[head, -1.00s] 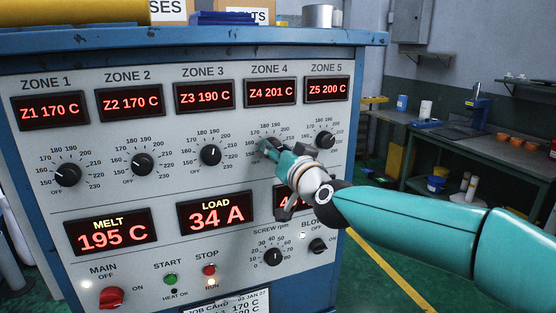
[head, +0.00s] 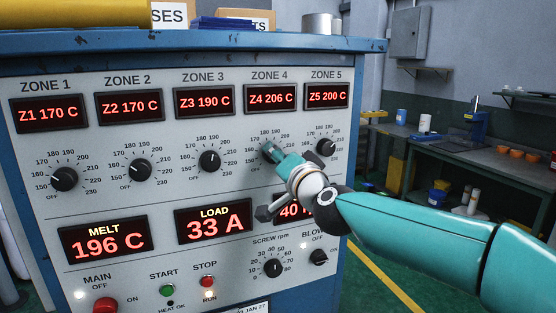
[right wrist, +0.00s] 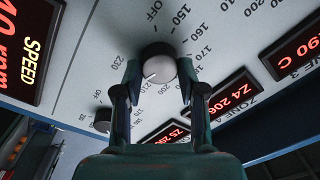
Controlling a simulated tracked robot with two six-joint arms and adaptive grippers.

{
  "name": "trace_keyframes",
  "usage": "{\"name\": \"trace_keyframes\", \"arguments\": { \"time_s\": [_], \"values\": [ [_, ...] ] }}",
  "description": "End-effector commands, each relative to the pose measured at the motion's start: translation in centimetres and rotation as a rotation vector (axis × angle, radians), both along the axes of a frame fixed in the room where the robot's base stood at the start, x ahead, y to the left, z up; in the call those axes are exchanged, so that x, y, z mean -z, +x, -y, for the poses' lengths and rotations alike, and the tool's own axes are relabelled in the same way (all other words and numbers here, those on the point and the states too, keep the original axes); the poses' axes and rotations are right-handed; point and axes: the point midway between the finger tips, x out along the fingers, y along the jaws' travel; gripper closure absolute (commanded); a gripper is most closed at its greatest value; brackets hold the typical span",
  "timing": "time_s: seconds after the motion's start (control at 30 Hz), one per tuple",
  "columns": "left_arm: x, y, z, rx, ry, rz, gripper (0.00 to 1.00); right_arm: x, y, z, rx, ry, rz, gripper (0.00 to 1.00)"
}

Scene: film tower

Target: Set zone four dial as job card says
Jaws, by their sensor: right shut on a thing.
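The zone four dial (right wrist: 158,62) is a round knob with a white pointer line, seen close up in the right wrist view. The line points to the lower left, toward the 210 to 220 part of the scale. My right gripper (right wrist: 160,72) has one finger on each side of the knob and is shut on it. In the head view my right gripper (head: 276,156) covers most of this dial. The zone four display (head: 271,97) reads Z4 206 C. My left gripper is not in view.
The zone three dial (head: 209,161) and zone five dial (head: 326,147) flank the held one. My right forearm passes in front of the speed display (head: 291,211). The blower switch (head: 318,257) and screw dial (head: 273,267) sit below.

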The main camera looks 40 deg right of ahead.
Motion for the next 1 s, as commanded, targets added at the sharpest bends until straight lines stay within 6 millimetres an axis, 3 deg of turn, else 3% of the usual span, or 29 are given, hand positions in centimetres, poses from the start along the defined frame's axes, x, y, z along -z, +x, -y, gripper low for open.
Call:
{"name": "trace_keyframes", "arguments": {
  "time_s": [0.23, 0.27, 0.4, 0.77, 1.0],
  "values": [
    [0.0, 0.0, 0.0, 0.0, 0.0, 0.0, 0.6, 0.2, 0.0, 0.0, 0.0, 0.001, -0.003, 0.95],
    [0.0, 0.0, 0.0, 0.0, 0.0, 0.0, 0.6, 0.2, 0.0, 0.0, 0.0, 0.0, -0.004, 0.56],
    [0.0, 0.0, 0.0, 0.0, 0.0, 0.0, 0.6, 0.2, 0.0, 0.0, 0.0, 0.0, -0.004, 0.34],
    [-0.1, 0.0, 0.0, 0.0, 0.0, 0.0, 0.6, 0.1, -0.2, 0.0, 0.001, -0.002, -0.001, 0.34],
    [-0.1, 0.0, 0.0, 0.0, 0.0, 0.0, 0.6, 0.1, -3.0, -0.6, 0.001, -0.001, 0.0, 0.34]
  ]
}}
